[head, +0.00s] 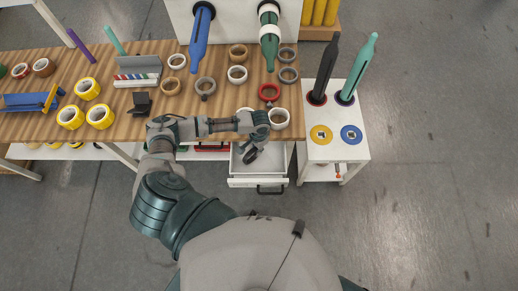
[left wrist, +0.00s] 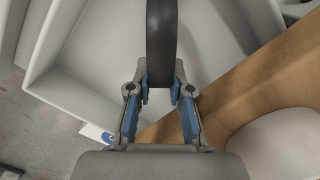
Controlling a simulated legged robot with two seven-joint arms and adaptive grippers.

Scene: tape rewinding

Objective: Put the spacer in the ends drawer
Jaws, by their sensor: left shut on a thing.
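My left gripper (head: 252,150) is over the open white drawer (head: 243,183) below the table's front edge. In the left wrist view, its blue-padded fingers (left wrist: 160,97) are shut on a dark, curved, ring-like piece, the spacer (left wrist: 162,38). The spacer stands edge-on to that camera, and its far part is cut off by the frame. The pale inside of the drawer (left wrist: 105,45) shows behind it. The spacer appears to be above the drawer floor; I cannot tell how far. In the head view the gripper and wrist partly hide the drawer. My right gripper is in neither view.
A white stand (head: 350,115) with upright spindles is at the right. A black handle (head: 271,188) projects from the drawer front.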

